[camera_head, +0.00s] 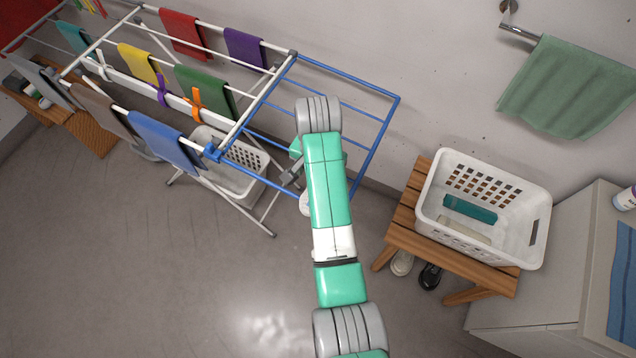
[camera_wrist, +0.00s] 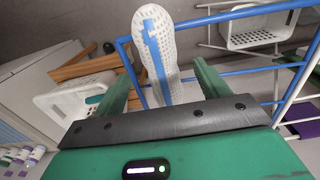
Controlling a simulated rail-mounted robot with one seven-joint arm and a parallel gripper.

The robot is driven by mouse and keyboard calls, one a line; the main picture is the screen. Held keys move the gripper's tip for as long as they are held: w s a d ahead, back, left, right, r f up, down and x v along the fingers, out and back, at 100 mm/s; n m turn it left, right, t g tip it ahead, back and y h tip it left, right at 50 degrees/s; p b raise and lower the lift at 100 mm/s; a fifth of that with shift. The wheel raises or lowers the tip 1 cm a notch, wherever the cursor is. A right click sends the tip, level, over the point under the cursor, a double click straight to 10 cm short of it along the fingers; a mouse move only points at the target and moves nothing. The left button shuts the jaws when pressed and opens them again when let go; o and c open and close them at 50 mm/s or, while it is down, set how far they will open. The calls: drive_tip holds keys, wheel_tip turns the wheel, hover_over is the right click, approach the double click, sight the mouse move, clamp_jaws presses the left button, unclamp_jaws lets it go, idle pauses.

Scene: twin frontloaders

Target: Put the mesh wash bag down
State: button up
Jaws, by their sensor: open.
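The mesh wash bag (camera_wrist: 160,62) is white and dotted, with a blue strip along it. In the wrist view it stretches lengthwise between my gripper's two green fingers and past their tips. My gripper (camera_wrist: 157,66) is open, and gaps show between the bag and both fingers. The bag covers part of a blue rail of the drying rack (camera_wrist: 215,17); I cannot tell whether it touches the rail. In the head view my arm hides most of the gripper area, in front of the rack's blue right end (camera_head: 372,150).
A white basket (camera_head: 433,205) with a teal item stands on a wooden bench (camera_head: 400,235) at right, shoes beneath. Another white basket (camera_head: 240,185) sits under the rack. Cloths hang on the rack. A pale cabinet (camera_head: 540,310) stands far right. The floor at lower left is clear.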

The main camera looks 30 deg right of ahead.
wheel_tip(320, 180, up, 6)
drive_tip(key=shift+f, duration=0.1)
drive_tip(key=w+a+r+n+t+h, duration=0.1)
drive_tip(key=w+a+r+n+t, duration=0.4)
drive_tip(key=r, duration=0.6)
drive_tip(key=w+a+r+t+h, duration=0.1)
drive_tip(key=w+a+r+t, duration=0.1)
drive_tip(key=r+t, duration=0.75)
drive_tip(key=s+a+r+n+t, duration=0.2)
drive_tip(key=s+r, duration=0.4)
drive_tip(key=r, duration=0.3)
drive_tip(key=s+a+r+n+t+y, duration=0.1)
drive_tip(key=s+a+r+t, duration=0.4)
drive_tip(key=r, duration=0.5)
drive_tip(key=s+a+r+n+t+y, duration=0.1)
drive_tip(key=s+a+r+n+t, duration=0.1)
drive_tip(key=s+r, duration=0.5)
wheel_tip(320, 180, up, 3)
drive_tip(key=shift+a+r+n+t, duration=0.1)
drive_tip(key=shift+a+n+t, duration=0.3)
drive_tip(key=shift+a+t, duration=0.35)
drive_tip(key=shift+s, duration=0.1)
